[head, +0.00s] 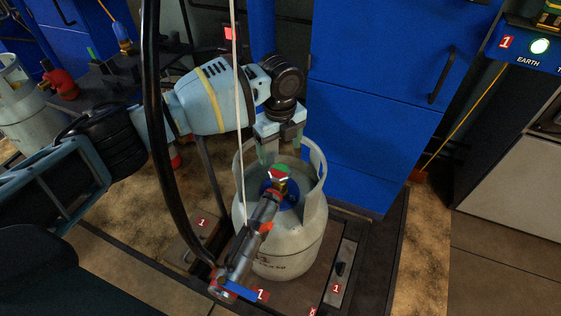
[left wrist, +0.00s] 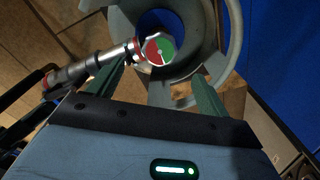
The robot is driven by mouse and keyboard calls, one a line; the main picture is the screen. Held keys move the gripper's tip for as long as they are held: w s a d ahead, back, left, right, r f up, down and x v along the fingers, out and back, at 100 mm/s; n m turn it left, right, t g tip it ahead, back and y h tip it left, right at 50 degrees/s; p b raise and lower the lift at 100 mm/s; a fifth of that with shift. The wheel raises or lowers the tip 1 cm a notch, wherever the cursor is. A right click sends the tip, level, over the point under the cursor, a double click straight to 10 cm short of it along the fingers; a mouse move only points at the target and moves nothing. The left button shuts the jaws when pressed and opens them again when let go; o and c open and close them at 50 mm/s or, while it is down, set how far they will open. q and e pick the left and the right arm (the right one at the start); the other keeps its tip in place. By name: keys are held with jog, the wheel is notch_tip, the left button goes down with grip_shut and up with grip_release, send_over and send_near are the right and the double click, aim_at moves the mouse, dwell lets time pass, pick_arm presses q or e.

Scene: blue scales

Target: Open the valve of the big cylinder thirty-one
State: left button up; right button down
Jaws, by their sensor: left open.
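The big cylinder (head: 285,250) is pale grey and stands upright on a low dark platform. Its collar also shows in the left wrist view (left wrist: 234,35). Its valve knob (head: 281,171) is a round disc, part red and part green, inside the collar. In the left wrist view, the knob (left wrist: 159,49) lies just beyond and between my fingertips. My left gripper (head: 283,152) is open and empty, directly above the knob; its spread fingers also show in the left wrist view (left wrist: 159,75). Whether they touch anything is unclear. No thirty-one is readable on the cylinder.
A grey metal coupling (head: 250,236) runs from the valve toward the front, with a black hose (head: 152,120) rising from it. A thin white cord (head: 238,90) hangs close by. A blue cabinet (head: 375,90) stands behind. Another pale cylinder (head: 22,115) stands far left.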

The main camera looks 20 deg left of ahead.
aim_at(280, 171)
pick_arm(q)
notch_tip(280, 171, down, 7)
jog(key=shift+s+r+b, duration=0.1)
jog(key=shift+r+b, duration=0.1)
jog(key=shift+b, duration=0.7)
jog(key=shift+f, duration=0.65)
pick_arm(e)
notch_tip(280, 171, down, 2)
jog(key=shift+s+d+f, duration=0.1)
jog(key=shift+d, duration=0.05)
pick_arm(q)
jog(key=shift+c, duration=0.3)
jog(key=c, duration=0.9)
jog(key=shift+c, duration=0.2)
pick_arm(e)
jog(key=shift+s, duration=0.6)
